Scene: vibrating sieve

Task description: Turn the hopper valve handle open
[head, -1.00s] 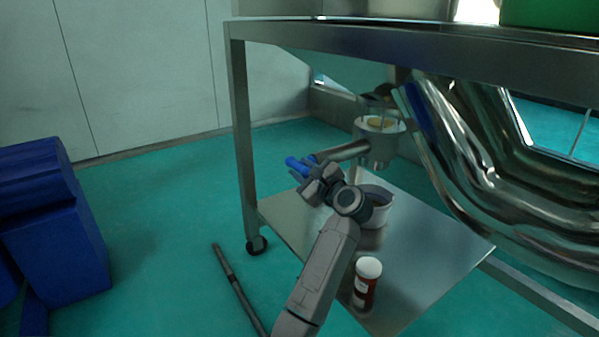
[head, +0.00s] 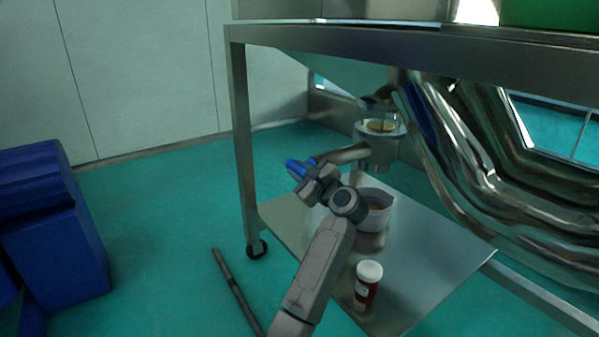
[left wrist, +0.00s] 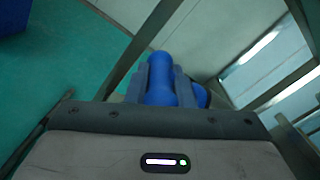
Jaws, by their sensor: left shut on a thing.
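The blue valve handle (head: 297,169) shows beside my left gripper (head: 312,180) in the head view. In the left wrist view the handle (left wrist: 161,80) lies between the two fingers of the left gripper (left wrist: 160,83), which is shut on it. A grey pipe-like arm (head: 345,154) runs from near the gripper to the metal valve body (head: 377,150) under the steel frame. The gripper hides part of the handle. My right gripper is not in view.
A red bottle with a white cap (head: 367,285) stands near the shelf's front. A frame leg (head: 241,140) is left of the gripper. Shiny pipes (head: 490,170) fill the right.

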